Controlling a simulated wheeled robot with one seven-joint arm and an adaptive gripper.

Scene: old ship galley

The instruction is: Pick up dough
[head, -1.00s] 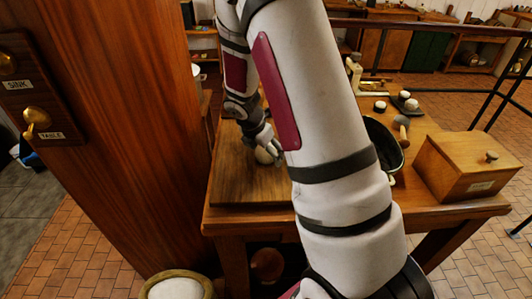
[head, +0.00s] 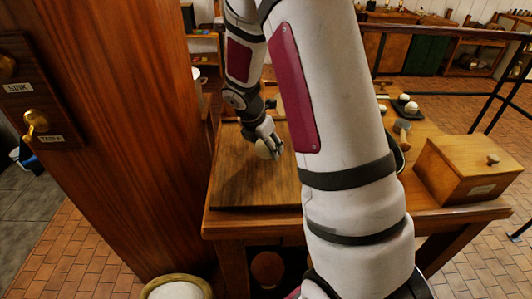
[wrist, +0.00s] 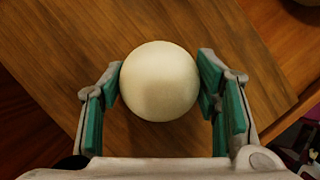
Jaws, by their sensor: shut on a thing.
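The dough (wrist: 160,82) is a smooth, pale cream ball between the green pads of my gripper (wrist: 159,88) in the wrist view. In the head view my gripper (head: 270,147) points down over the wooden board (head: 235,180), with the dough (head: 264,150) between its fingers. The gripper is shut on the dough. In the wrist view a thin gap seems to show beside the ball's right side. I cannot tell how far the dough is from the board.
A wooden box (head: 465,170) with a knob stands on the table's right end. A mallet (head: 402,130) and a dark tray (head: 404,107) with pale balls lie behind my arm. A tall wooden panel (head: 120,130) closes off the left. My arm hides the table's middle.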

